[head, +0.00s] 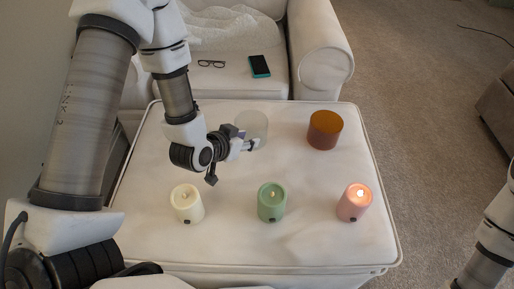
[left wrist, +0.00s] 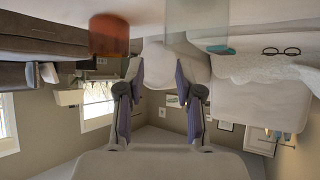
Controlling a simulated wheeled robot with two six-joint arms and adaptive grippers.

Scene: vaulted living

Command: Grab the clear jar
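The clear jar (head: 255,126) is a pale, see-through cylinder standing upright on the white upholstered ottoman (head: 310,240), towards its back. My left gripper (head: 253,145) is just in front of the jar in the head view, partly covering its lower left. In the left wrist view, which is upside down, the jar (left wrist: 208,22) shows at the top, right of centre. The fingers of my left gripper (left wrist: 160,75) are apart there with nothing between them. Whether a finger touches the jar I cannot tell. My right gripper is out of view.
An amber jar (head: 325,130) stands right of the clear jar. Cream (head: 187,204), green (head: 271,203) and lit pink (head: 354,203) candles stand in a row nearer me. Behind is a white armchair (head: 325,50) holding glasses (head: 211,63) and a phone (head: 260,66).

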